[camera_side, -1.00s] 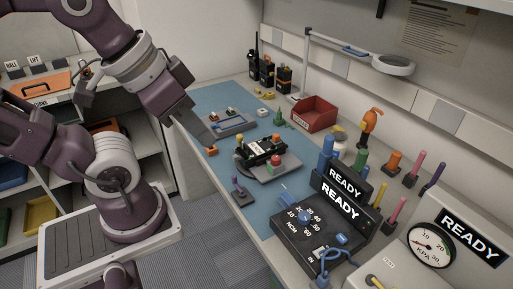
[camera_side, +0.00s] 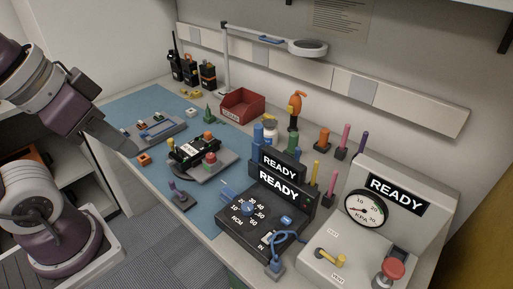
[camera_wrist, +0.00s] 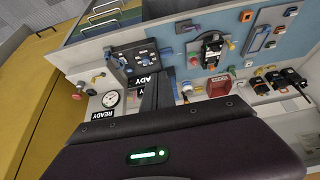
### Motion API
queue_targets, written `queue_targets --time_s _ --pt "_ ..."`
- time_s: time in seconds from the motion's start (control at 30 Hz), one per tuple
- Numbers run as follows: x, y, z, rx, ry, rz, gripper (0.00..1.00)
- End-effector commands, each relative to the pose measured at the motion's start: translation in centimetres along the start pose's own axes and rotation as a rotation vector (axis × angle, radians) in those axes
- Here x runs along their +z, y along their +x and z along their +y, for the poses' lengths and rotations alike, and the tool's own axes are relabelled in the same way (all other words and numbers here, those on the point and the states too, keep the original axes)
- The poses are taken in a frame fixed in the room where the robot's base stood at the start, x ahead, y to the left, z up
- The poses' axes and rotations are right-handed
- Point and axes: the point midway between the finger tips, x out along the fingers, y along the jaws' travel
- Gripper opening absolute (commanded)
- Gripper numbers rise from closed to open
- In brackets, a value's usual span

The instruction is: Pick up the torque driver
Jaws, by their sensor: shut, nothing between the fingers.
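No tool in view is clearly labelled as the torque driver. An orange-handled upright tool (camera_side: 296,105) stands at the back of the bench in the side view and may be it; I cannot tell. A black controller with a NCM dial (camera_side: 250,211) stands at the bench front, with a blue cable beside it. My gripper (camera_side: 131,152) is shut and empty over the left front edge of the blue mat, near a small orange block (camera_side: 144,159) and well left of the orange-handled tool. Its dark fingers also show in the wrist view (camera_wrist: 158,88).
A black device on a grey fixture (camera_side: 194,152), a grey tray (camera_side: 155,132) and a red bin (camera_side: 243,105) occupy the mat area. Upright coloured handles (camera_side: 325,138) stand behind the controller. A gauge box (camera_side: 365,210) stands at right. A lamp arm (camera_side: 265,38) overhangs the back.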

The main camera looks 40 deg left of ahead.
Motion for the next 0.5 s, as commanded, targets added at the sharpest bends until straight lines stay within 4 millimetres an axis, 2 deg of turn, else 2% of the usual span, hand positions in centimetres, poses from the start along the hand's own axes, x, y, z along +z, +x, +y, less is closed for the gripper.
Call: queue_targets --time_s 0.27,0.43,0.47,0.5 --pt "0.00 0.00 0.00 0.000 0.000 0.000 0.00" --pt "0.00 0.00 0.00 0.000 0.000 0.000 0.33" --pt "0.00 0.00 0.00 0.000 0.000 0.000 0.38" --pt "0.00 0.00 0.00 0.000 0.000 0.000 0.38"
